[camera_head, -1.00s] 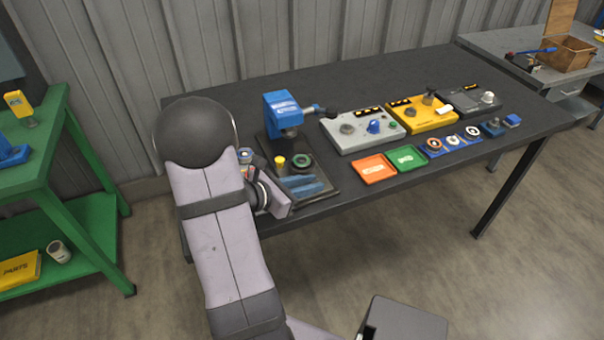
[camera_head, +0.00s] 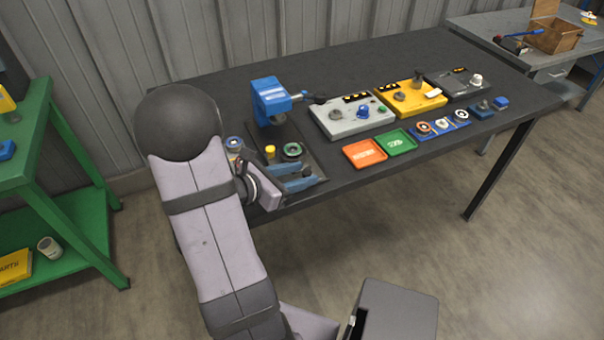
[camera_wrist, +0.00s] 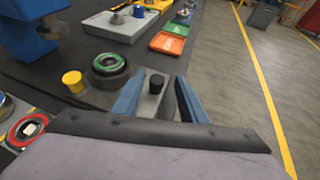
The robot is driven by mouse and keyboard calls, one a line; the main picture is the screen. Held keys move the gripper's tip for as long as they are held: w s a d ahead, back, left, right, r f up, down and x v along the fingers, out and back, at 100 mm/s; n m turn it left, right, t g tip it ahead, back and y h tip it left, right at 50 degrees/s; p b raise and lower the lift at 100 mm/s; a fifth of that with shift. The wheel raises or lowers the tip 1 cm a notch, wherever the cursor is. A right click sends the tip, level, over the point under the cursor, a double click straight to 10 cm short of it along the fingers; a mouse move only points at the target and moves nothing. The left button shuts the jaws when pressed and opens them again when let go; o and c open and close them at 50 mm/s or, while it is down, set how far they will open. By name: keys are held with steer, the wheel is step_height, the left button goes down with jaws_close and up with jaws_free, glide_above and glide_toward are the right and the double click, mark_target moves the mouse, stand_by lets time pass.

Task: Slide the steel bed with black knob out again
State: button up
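The blue press (camera_head: 270,98) stands on a dark base plate at the table's near left. The steel bed (camera_wrist: 148,104) is a small grey piece with a black knob (camera_wrist: 156,84) on top, in the wrist view. My gripper (camera_wrist: 158,96) has two blue fingers spread apart, one on each side of the knob, with visible gaps. In the head view my gripper (camera_head: 306,178) is over the front of the base plate. A black ring with a green inner rim (camera_wrist: 108,65) and a yellow knob (camera_wrist: 73,80) are just left of the fingers. The bed's lower part is partly hidden.
An orange tray (camera_head: 364,153) and a green tray (camera_head: 397,142) lie to the right. Grey (camera_head: 345,118), yellow (camera_head: 412,98) and dark (camera_head: 458,84) control boxes stand behind them. A green shelf (camera_head: 60,210) is on the left. The table's front edge is close to my gripper.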

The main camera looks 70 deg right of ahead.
steer(key=shift+v, duration=3.35)
steer(key=w+a+m+t+y+p, duration=0.2)
steer(key=w+a+m+y, duration=0.15)
steer(key=a, duration=0.85)
steer(key=w+a+f+m+t+y+p, duration=0.1)
steer(key=w+a+m+t+y+p, duration=0.25)
steer(key=a, duration=0.85)
steer(key=w+a+m+t+y, duration=0.1)
steer(key=w+a+m+y, duration=0.3)
steer(key=a, duration=0.8)
step_height(320, 180, down, 8)
steer(key=m+b, duration=0.1)
steer(key=b, duration=0.7)
steer(key=shift+s+y, duration=0.3)
steer(key=shift+s, duration=0.15)
steer(key=shift+d, duration=0.1)
step_height(320, 180, up, 8)
steer(key=p, duration=0.8)
